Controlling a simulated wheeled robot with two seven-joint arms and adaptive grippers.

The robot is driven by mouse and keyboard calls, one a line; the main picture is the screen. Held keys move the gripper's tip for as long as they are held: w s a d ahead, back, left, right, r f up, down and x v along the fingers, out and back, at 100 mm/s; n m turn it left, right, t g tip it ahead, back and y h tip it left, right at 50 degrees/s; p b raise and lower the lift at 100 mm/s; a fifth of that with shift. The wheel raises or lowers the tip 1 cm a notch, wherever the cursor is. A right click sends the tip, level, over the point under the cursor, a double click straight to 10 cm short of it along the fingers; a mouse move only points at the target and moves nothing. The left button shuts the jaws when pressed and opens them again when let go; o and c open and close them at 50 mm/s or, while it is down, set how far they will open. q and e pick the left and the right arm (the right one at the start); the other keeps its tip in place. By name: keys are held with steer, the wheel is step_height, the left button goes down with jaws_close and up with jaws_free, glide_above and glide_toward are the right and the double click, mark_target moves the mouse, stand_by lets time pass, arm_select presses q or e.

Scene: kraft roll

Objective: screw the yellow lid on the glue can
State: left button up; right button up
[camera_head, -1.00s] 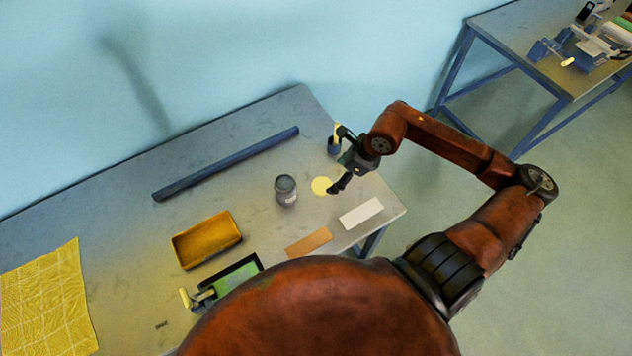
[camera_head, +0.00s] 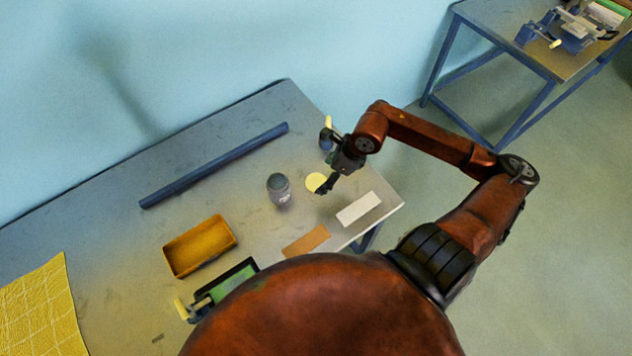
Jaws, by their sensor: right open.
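The glue can (camera_head: 279,191) is a small grey can with a dark top, standing upright on the table. The yellow lid (camera_head: 315,181) is a pale disc lying on the table just right of the can. My right gripper (camera_head: 323,163) is open, with its fingers pointing left above or beside the lid. One finger overlaps the lid's right edge in the picture. I cannot tell whether it touches the lid. My left gripper is out of the picture.
A dark blue bar (camera_head: 215,165) lies along the back of the table. A yellow sheet (camera_head: 42,308) lies at left.

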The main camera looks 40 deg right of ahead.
mark_target(316, 182)
steer(key=shift+b+x, duration=0.35)
steer(key=shift+x, duration=2.25)
steer(key=shift+w+r, duration=0.15)
steer(key=c, duration=0.9)
